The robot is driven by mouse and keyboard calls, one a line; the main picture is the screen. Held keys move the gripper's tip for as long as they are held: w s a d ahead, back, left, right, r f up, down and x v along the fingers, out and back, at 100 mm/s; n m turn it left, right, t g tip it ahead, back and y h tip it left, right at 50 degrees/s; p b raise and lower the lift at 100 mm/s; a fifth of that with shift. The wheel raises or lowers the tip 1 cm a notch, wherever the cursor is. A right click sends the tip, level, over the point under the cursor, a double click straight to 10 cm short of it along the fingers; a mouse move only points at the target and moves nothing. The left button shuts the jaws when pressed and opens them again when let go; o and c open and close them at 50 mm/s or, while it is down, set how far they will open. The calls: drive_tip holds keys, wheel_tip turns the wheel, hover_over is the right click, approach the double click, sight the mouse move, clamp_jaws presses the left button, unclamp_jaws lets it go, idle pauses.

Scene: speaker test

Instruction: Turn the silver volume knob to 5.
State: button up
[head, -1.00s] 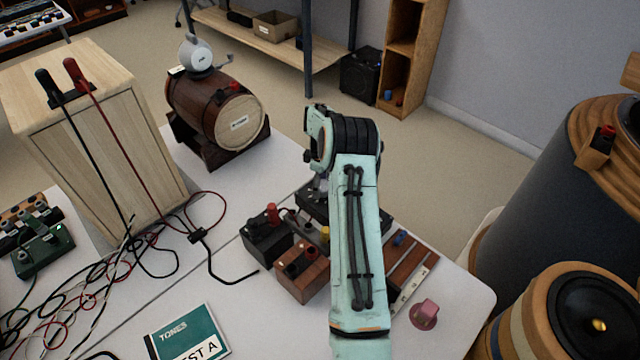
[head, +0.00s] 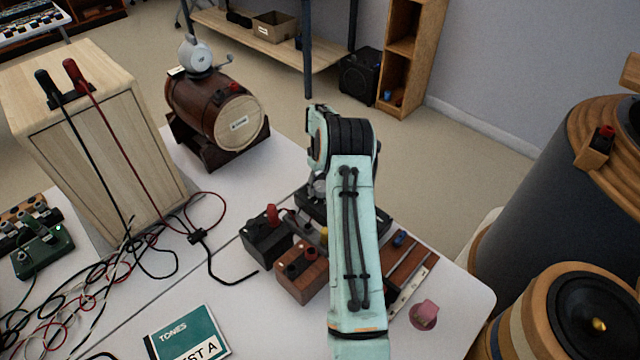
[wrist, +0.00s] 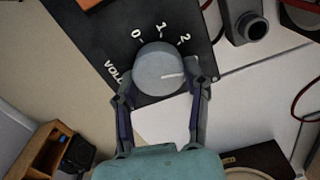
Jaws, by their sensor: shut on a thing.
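The silver volume knob (wrist: 158,66) is round and grey, on a black panel (wrist: 92,42) with white lettering, in the wrist view. My gripper (wrist: 162,80) has one finger on each side of the knob and is shut on it. A white pointer line on the knob points right, toward the right finger, past the mark 2. The marks 0, 1 and 2 show above the knob; any higher marks are hidden. In the head view my arm covers most of the black unit (head: 306,202) and the knob.
A dark box with a red terminal (head: 266,240) and a wooden terminal block (head: 302,274) stand left of my arm. A pink knob (head: 424,314) lies at the right. A wooden barrel (head: 215,110), loose cables and a teal booklet (head: 186,335) are further left.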

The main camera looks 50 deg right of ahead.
drive_tip(key=m, duration=0.4)
drive_tip(key=shift+d+m, duration=0.1)
drive_tip(key=shift+m, duration=0.2)
drive_tip(key=m, duration=0.3)
drive_tip(key=shift+s+f+m, duration=0.1)
drive_tip(key=shift+m, duration=0.3)
drive_tip(key=m, duration=0.4)
drive_tip(key=shift+s+d, duration=0.1)
drive_tip(key=shift+m, duration=2.1)
drive_tip(key=shift+s, duration=0.1)
drive_tip(key=o, duration=1.1)
drive_tip(key=shift+o, duration=0.2)
